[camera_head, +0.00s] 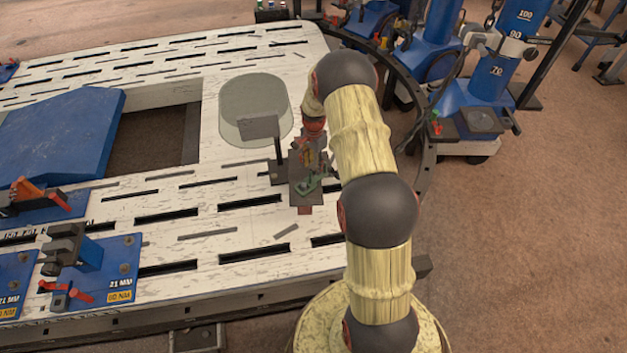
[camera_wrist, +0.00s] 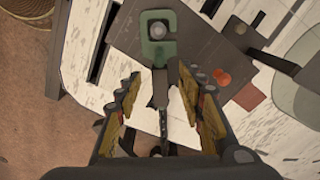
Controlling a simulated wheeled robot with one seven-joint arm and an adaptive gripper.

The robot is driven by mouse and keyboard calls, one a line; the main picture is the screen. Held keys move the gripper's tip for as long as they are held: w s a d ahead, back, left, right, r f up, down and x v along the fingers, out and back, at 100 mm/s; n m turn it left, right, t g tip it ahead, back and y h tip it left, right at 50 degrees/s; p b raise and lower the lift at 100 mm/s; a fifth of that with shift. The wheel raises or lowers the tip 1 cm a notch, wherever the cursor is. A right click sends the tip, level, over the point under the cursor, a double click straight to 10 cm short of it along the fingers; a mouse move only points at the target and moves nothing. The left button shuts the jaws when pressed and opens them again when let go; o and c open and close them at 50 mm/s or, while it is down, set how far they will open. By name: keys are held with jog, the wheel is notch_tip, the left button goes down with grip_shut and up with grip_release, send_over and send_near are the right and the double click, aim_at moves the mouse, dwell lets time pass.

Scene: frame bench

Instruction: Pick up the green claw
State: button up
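The green claw (camera_wrist: 158,48) lies at the top middle of the wrist view, with a grey round spot on it and a dark narrow piece running from it toward me. In the head view it is a small green shape (camera_head: 307,186) on a dark plate. My gripper (camera_wrist: 160,80) is open; its two yellow-padded fingers stand apart on either side of the dark narrow piece, with the green part beyond the fingertips. I see no contact. In the head view my gripper is small and partly hidden by my arm.
The dark plate (camera_wrist: 190,45) lies on the white slotted bench (camera_head: 230,190). Blue clamping blocks (camera_head: 90,270) are at the left. A grey oval cover (camera_head: 250,95) lies behind.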

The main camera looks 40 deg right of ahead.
aim_at(313, 168)
notch_tip(313, 168, down, 3)
jog(key=shift+a+f+b, duration=0.1)
jog(key=shift+f+b, duration=0.05)
jog(key=shift+b, duration=0.25)
jog(key=c, duration=0.3)
grip_shut()
dwell(0.6)
